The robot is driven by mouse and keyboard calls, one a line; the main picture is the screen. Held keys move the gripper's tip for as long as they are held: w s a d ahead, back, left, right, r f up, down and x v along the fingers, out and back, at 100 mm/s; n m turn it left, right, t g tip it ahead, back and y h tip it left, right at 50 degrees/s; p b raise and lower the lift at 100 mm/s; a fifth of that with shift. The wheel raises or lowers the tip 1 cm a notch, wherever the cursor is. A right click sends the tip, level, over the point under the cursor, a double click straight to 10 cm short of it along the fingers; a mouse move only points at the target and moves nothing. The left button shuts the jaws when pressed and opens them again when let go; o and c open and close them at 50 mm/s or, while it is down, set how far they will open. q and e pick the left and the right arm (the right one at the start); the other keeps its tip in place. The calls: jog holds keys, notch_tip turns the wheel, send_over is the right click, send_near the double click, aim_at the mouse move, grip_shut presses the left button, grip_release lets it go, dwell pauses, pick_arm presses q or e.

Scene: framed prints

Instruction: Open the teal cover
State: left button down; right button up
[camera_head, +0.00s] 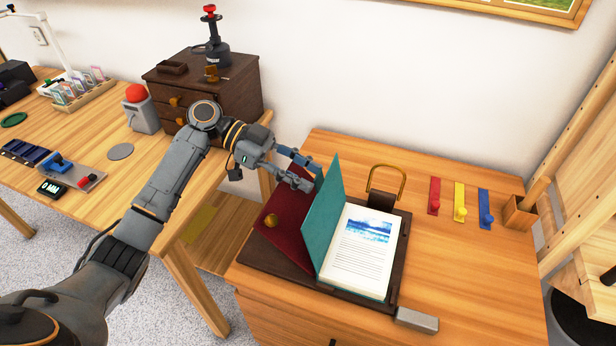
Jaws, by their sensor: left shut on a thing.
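The teal cover (321,218) belongs to a book lying on a dark board. The cover stands nearly upright, swung up off the white pages (361,247), and its hinge side is at the left. A page with a blue picture and text shows. My left gripper (311,178) is at the upper left part of the cover, shut on it. The fingertips are partly hidden at the cover's edge. My right gripper is not in view.
A dark red panel (283,228) with a gold knob (271,220) lies left of the cover. A brass loop handle (387,181) stands behind the book. Red, yellow and blue hooks (459,203) lie at the right, and a grey block (417,320) sits in front.

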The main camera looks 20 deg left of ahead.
pick_arm(q)
jog(key=shift+s+a+f, duration=0.15)
jog(key=shift+a+f, duration=0.15)
jog(key=shift+f, duration=0.5)
jog(key=c, duration=1)
grip_release()
jog(key=shift+d+g, duration=0.1)
jog(key=shift+g, duration=0.2)
jog(key=shift+c, duration=0.2)
jog(key=shift+o, duration=1)
jog(key=shift+w+r, duration=0.1)
jog(key=shift+w, duration=0.1)
jog(key=shift+r, duration=0.1)
jog(key=v, duration=1.2)
